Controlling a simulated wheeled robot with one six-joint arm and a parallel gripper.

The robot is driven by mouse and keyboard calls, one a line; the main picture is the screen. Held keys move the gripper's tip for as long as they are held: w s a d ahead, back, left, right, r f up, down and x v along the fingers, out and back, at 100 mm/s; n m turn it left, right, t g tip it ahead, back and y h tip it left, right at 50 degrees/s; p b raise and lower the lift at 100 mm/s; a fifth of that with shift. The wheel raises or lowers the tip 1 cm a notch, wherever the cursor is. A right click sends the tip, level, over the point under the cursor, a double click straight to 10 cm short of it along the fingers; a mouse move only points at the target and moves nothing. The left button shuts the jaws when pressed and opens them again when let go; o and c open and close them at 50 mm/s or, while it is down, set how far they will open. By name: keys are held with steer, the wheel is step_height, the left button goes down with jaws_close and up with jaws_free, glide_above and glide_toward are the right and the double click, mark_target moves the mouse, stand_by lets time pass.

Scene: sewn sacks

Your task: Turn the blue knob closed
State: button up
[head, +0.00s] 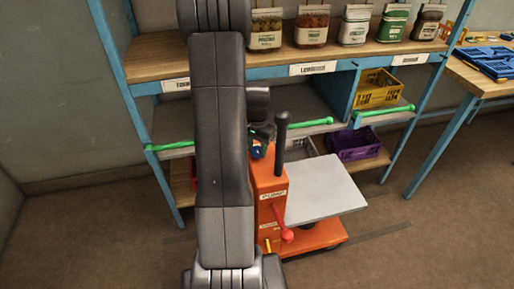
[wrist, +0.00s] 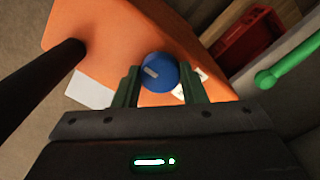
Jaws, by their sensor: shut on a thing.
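The blue knob (wrist: 160,72) sits on the orange pump cart in the wrist view, with a pale mark on its face. My gripper (wrist: 160,90) has one green finger on each side of the knob and is shut on it. In the head view my gripper (head: 262,135) is at the top of the orange pump housing (head: 270,185), mostly behind my arm. Only a small bit of the blue knob (head: 257,152) shows there.
A black upright handle (head: 282,140) stands close beside my gripper. The cart has a grey platform (head: 325,190) and a red lever (head: 280,222). Behind stands a blue-framed shelf (head: 125,60) with sacks, green rails (head: 385,111), a yellow crate (head: 378,90) and a purple crate (head: 358,144).

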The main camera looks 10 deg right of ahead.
mark_target(257, 150)
steer(key=o, duration=1)
step_height(257, 150, up, 14)
steer(key=shift+f+p, duration=0.1)
steer(key=shift+p, duration=0.2)
step_height(257, 150, down, 14)
steer(key=shift+r+b, duration=0.1)
steer(key=shift+b, duration=0.2)
stand_by(0.5)
